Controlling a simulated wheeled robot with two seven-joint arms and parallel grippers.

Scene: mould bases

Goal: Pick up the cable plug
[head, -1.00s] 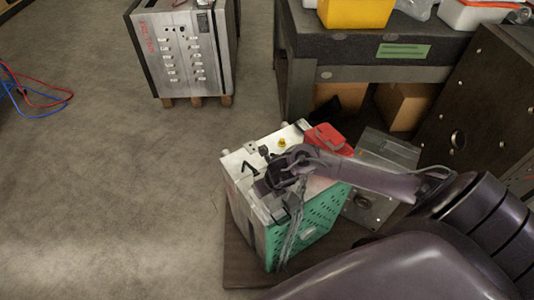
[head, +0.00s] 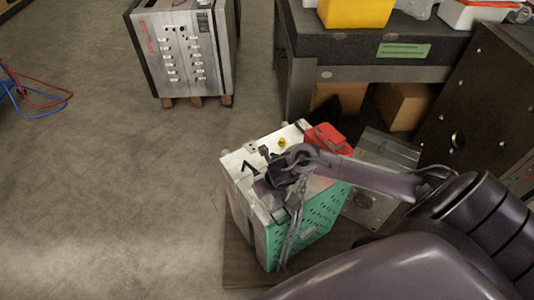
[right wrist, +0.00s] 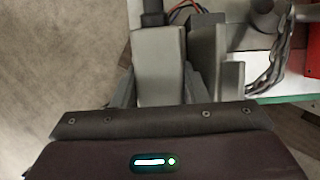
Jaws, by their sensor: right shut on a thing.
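My right gripper (head: 270,187) is over the top of a white and green machine (head: 310,228), near its left edge. In the right wrist view, the gripper (right wrist: 158,92) is shut on a light grey block, which looks like the cable plug (right wrist: 158,62). A dark round piece, probably its cable, extends from the plug's far end. In the head view, my gripper and wrist mostly hide the plug. I cannot tell whether it still touches the machine. My left gripper is not in view.
A red box (head: 327,138) sits at the machine's back corner. Grey braided cables (head: 291,228) hang down its front. A workbench (head: 375,73) stands behind, a metal cabinet (head: 185,50) farther back left. The floor to the left is clear, except for red and blue wires (head: 38,105).

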